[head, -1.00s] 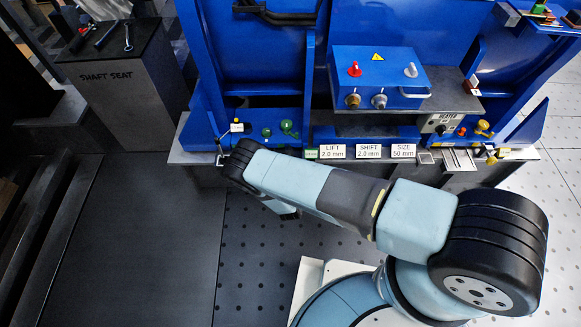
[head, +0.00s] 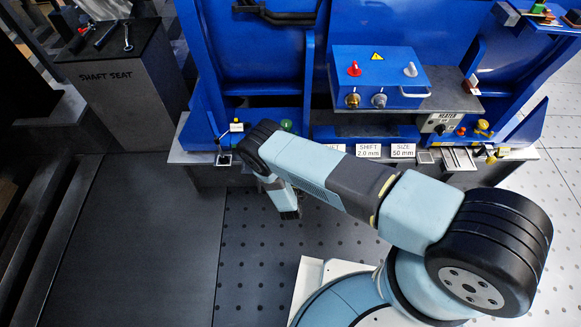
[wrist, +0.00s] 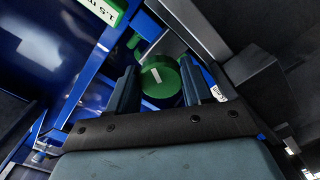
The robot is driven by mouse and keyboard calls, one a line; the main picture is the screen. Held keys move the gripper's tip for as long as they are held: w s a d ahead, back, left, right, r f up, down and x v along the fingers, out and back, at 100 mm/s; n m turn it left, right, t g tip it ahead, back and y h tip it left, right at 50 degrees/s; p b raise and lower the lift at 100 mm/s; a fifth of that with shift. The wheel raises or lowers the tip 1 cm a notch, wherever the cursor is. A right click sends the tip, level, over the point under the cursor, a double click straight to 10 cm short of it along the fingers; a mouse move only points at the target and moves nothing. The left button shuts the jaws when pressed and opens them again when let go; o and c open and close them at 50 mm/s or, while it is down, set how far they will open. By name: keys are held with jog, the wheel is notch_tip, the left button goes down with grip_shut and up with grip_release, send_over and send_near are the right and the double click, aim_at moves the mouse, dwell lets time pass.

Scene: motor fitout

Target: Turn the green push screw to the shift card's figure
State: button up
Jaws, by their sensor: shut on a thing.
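In the wrist view, the green push screw (wrist: 162,80) shows as a round green knob with a white mark on its face. My gripper (wrist: 162,70) is shut on it, one finger on each side. In the head view, the shift card (head: 368,150) reads "SHIFT 2.0 mm". Another green part (head: 287,125) shows just above my arm.
The size card (head: 402,150) reads "50 mm". A blue box with a red knob (head: 354,69) stands on a shelf behind. The heater unit (head: 439,123) and a brass-coloured part (head: 483,129) are to the right. The shaft seat stand (head: 130,98) is at left.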

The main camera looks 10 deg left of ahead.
jog(key=m, duration=1.2)
jog(key=shift+f+m, duration=0.15)
jog(key=shift+m, duration=0.15)
dwell(0.4)
jog(key=o, duration=1)
jog(key=shift+a, duration=0.15)
jog(key=shift+o, duration=0.2)
jog(key=shift+s, duration=0.15)
jog(key=v, duration=1.3)
jog(key=shift+s, duration=0.25)
